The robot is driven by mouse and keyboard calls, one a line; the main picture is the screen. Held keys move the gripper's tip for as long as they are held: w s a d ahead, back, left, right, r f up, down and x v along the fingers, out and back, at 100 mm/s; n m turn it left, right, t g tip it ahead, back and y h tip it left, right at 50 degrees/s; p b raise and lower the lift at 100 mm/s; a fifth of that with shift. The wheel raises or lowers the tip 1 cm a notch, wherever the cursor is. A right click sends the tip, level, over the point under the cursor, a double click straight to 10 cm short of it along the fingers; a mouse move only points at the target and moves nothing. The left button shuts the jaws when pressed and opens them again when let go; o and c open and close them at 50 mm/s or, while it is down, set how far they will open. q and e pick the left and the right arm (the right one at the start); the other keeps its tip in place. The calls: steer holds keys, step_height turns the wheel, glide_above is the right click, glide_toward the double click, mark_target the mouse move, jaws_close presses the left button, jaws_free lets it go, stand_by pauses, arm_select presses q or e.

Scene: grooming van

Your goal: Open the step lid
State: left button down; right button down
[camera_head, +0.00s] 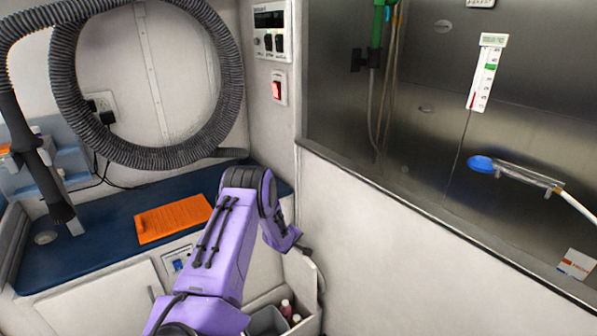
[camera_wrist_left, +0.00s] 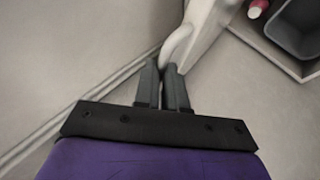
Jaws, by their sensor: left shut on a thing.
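The step (camera_head: 310,325) is a pale box low in the head view, right of my purple left arm. Its inside shows, with a grey bin and bottles in it. The pale step lid (camera_head: 301,283) stands raised at the box's far side, partly hidden by my arm. My left gripper (camera_wrist_left: 167,82) is shut on the lid's white curved handle (camera_wrist_left: 176,45) in the left wrist view. In the head view my wrist mostly hides the grip. The open box (camera_wrist_left: 262,45) is at the upper right of the wrist view. My right gripper is not in view.
A grey bin (camera_head: 266,322) and red-capped bottles (camera_head: 286,308) sit inside the step. A blue-topped counter (camera_head: 100,243) with an orange mat (camera_head: 172,218) lies to the left. A white tub wall (camera_head: 400,240) rises close on the right. A grey hose (camera_head: 62,80) hangs above the counter.

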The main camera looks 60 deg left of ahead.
arm_select(q)
steer(key=shift+w, duration=0.1)
steer(key=c, duration=1.2)
jaws_free()
steer(key=shift+r, duration=0.1)
steer(key=p+v, duration=0.2)
steer(key=v, duration=0.8)
steer(key=shift+s+r+p, duration=0.2)
steer(key=shift+p, duration=0.1)
